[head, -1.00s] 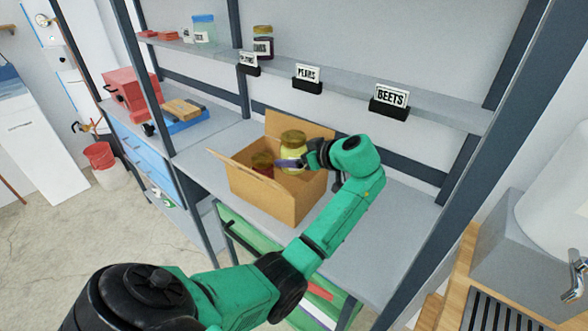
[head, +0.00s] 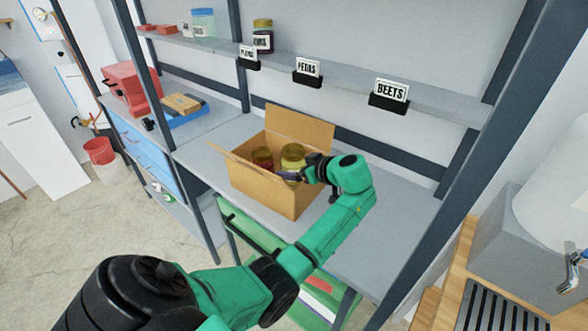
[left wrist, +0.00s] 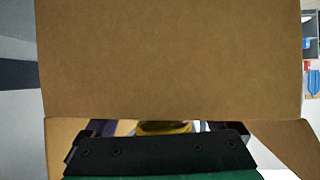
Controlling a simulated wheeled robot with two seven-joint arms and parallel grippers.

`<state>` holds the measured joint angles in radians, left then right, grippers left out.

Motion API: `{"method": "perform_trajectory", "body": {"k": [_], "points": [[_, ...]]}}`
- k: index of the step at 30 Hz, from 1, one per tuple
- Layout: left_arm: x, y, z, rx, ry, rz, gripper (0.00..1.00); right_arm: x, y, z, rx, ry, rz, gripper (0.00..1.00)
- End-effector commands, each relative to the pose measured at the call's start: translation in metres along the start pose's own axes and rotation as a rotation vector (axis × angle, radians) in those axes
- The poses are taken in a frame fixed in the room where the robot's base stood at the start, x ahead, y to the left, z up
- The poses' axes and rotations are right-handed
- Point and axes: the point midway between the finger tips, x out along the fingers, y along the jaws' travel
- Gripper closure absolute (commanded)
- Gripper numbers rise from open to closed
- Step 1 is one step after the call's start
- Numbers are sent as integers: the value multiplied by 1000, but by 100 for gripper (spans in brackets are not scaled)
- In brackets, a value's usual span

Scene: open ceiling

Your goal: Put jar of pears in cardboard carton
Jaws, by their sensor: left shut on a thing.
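The cardboard carton (head: 275,198) stands open on the grey workbench with its flaps up. The jar of pears (head: 292,156), pale with a gold lid, is inside the carton at its right side, its lower part hidden by the front wall. My left gripper (head: 290,175) reaches over the carton's right side and is shut on this jar. In the left wrist view the jar's gold lid (left wrist: 165,127) shows just beyond the gripper, with a carton flap (left wrist: 170,60) filling the upper part. A dark red jar (head: 262,158) is in the carton, left of the pears. My right gripper is not seen.
A shelf (head: 350,83) above the bench carries label stands for pears (head: 308,70) and beets (head: 389,92), and another dark jar (head: 263,36). A red toolbox (head: 125,90) is at the left. The bench right of the carton is clear.

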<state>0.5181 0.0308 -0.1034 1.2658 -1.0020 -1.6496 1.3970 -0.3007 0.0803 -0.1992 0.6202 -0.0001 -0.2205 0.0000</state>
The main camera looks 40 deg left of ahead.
Motion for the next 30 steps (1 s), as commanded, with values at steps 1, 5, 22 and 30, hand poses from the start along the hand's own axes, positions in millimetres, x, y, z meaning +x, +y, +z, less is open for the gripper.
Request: {"method": "perform_trajectory", "body": {"k": [1, 5, 22, 30], "points": [[4, -2, 10, 17, -10, -9, 100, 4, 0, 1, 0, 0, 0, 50], [4, -3, 13, 25, -17, -13, 1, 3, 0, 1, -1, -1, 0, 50], [-34, -1, 6, 22, -19, -5, 0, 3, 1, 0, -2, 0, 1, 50], [-107, 0, 1, 16, -13, -5, 0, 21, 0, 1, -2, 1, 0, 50]]}}
